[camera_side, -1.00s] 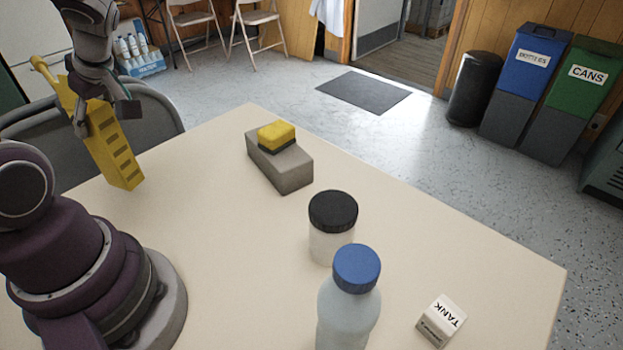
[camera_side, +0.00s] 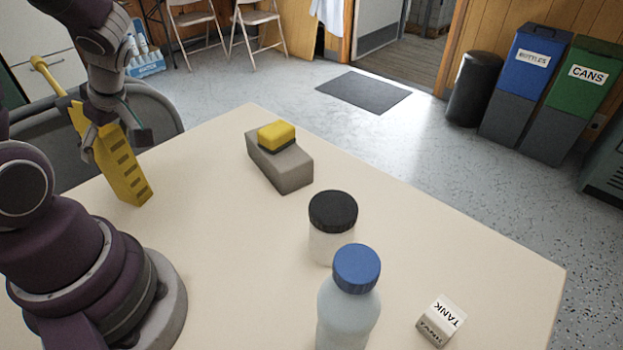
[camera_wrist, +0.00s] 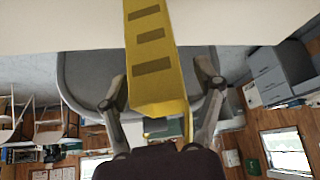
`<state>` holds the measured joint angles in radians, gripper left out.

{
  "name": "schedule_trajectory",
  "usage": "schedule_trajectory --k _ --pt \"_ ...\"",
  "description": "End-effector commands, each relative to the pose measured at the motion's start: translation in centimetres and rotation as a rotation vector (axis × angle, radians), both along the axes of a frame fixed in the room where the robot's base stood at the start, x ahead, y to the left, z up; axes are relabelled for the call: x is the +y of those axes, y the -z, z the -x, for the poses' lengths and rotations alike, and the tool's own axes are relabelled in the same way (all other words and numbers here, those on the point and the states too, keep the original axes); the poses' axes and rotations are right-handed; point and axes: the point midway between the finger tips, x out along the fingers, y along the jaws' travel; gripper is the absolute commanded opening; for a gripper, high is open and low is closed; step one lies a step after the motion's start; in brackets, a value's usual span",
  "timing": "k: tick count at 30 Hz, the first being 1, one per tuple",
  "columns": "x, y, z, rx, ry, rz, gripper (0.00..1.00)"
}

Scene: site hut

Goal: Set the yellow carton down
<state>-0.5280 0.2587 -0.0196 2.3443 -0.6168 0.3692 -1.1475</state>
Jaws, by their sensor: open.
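The yellow carton (camera_side: 125,172), tall with a row of dark slots down one face and a thin yellow neck at its top, is near the table's left edge. Its lower end appears to meet the tabletop, and it leans in the picture. My gripper (camera_side: 114,142) is open with its fingers around the carton's upper part. In the wrist view, the carton (camera_wrist: 152,55) lies between the spread fingers of my gripper (camera_wrist: 162,85), with a visible gap on each side. Part of the carton is hidden behind my gripper in the side view.
A grey block (camera_side: 280,170) with a yellow-topped piece (camera_side: 277,135) on it stands mid-table. A black-lidded jar (camera_side: 332,235), a blue-capped bottle (camera_side: 348,305) and a small box marked TANK (camera_side: 441,321) stand nearer. The table (camera_side: 225,240) is clear between the carton and these.

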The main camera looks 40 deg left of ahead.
Motion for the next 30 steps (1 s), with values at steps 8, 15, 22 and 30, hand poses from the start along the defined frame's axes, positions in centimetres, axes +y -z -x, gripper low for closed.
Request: schedule_trajectory --k 8,15,22,30 --pt "-1.1 -2.3 -0.6 -0.007 0.004 -0.004 0.67" --pt "-4.1 -7.2 -1.8 -0.008 0.005 -0.003 0.67" --pt "-5.9 -10.1 -2.3 -0.001 0.002 -0.001 0.67" --pt "-11.6 -10.4 -5.3 0.038 0.937 0.141 0.67"
